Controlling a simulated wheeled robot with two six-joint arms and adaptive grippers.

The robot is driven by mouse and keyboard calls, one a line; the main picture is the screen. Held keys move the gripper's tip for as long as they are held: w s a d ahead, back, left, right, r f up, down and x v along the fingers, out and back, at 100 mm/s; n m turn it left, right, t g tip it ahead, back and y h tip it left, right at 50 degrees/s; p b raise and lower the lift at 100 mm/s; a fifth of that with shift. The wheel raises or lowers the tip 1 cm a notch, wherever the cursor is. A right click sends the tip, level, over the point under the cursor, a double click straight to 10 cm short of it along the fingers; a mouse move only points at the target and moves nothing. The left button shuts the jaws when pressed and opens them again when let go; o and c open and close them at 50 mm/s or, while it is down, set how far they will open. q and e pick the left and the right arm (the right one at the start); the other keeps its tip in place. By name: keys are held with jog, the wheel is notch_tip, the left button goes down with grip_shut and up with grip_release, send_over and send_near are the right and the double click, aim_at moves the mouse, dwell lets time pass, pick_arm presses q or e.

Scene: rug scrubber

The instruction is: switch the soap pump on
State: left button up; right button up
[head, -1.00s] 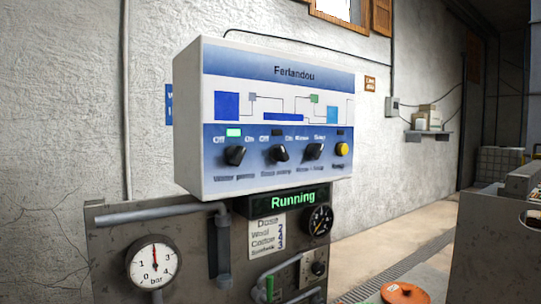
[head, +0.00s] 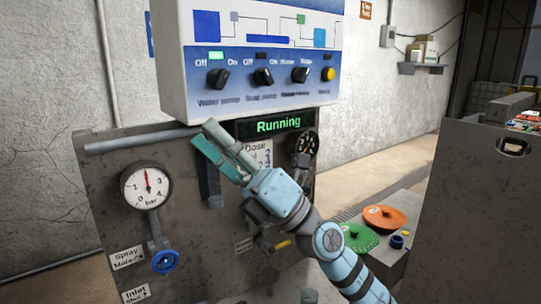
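The soap pump knob (head: 263,76) is a black rotary switch, second from the left on the blue strip of the white control box (head: 170,70). It seems turned toward its Off side, and the small lamp (head: 261,54) above it is dark. The water pump knob (head: 217,78) is left of it, under a lit green lamp (head: 216,55). My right gripper (head: 205,134) is below the box, apart from the knobs, its fingers pointing up and left. The fingers lie close together; their gap is unclear. I see nothing held. My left gripper is out of view.
A third black knob (head: 301,75) and a yellow button (head: 328,74) are to the right. Below are a green "Running" display (head: 278,125), a pressure gauge (head: 146,187), pipes and a blue valve wheel (head: 165,261). Orange (head: 384,218) and green discs (head: 358,238) lie right of my arm.

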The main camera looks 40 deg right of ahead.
notch_tip(320, 180, up, 2)
jog(key=a+r+n+g+h, duration=0.15)
jog(key=n+g, duration=0.35)
jog(key=n, duration=0.5)
jog(key=m+t+h, duration=0.4)
jog(key=m+h, duration=0.1)
jog(key=h, duration=1.3)
send_near(268, 76)
jog(key=w+p, duration=0.4)
jog(key=w, duration=0.4)
jog(key=shift+w+d+r+p, duration=0.15)
jog(key=shift+w+p, duration=0.1)
jog(key=shift+p, duration=0.05)
jog(key=shift+w+d, duration=0.1)
jog(key=shift+w, duration=0.2)
jog(key=shift+c, duration=0.4)
jog(key=shift+w, duration=0.1)
grip_shut()
